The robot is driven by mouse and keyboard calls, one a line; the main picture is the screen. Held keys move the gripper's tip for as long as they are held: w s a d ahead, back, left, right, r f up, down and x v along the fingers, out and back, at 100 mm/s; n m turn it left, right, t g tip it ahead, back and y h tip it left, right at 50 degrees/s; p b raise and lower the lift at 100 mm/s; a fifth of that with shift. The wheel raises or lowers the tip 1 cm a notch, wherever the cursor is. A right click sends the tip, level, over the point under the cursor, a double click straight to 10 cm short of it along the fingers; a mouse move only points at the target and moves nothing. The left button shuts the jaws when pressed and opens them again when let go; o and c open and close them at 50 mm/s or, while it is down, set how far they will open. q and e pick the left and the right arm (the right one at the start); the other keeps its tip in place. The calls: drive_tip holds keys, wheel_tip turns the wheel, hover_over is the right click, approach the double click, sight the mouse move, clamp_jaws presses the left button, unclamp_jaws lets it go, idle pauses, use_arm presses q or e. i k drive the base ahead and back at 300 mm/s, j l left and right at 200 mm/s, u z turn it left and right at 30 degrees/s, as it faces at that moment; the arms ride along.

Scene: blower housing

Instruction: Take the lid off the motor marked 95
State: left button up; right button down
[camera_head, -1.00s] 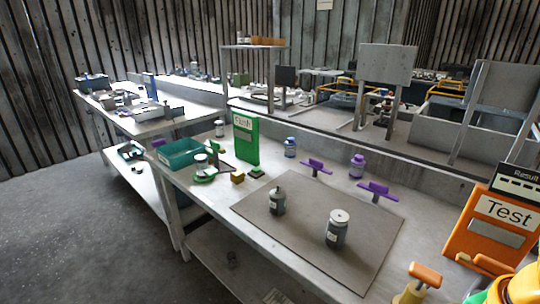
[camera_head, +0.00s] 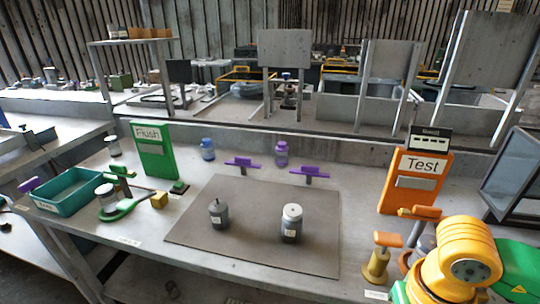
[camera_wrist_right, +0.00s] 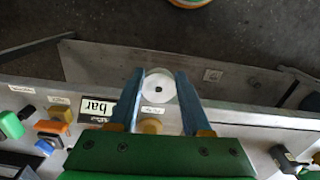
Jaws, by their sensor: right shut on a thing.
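Two grey motors stand upright on the brown mat (camera_head: 210,252) in the head view. One (camera_head: 218,213) has a dark top with a small knob; the other (camera_head: 291,226) carries a round white lid (camera_head: 292,210). Their labels are too small to read. My right gripper (camera_wrist_right: 158,95) shows in the right wrist view, with blue fingers shut on a round white piece (camera_wrist_right: 158,86) with a dark centre. I cannot tell what is beneath it. In the head view my yellow right arm is at the lower right. My left gripper is not in view.
An orange Test stand (camera_head: 408,183) and an orange-topped clamp (camera_head: 377,265) are near my right arm. A green Flush stand (camera_head: 152,152), teal bin (camera_head: 68,192) and white-topped jar (camera_head: 106,197) are at left. Purple-handled fixtures (camera_head: 309,171) stand behind the mat.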

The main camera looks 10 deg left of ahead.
sight(218, 209)
drive_tip(key=j+z, duration=0.2)
drive_tip(key=j, duration=4.35)
drive_tip(key=i, duration=0.45)
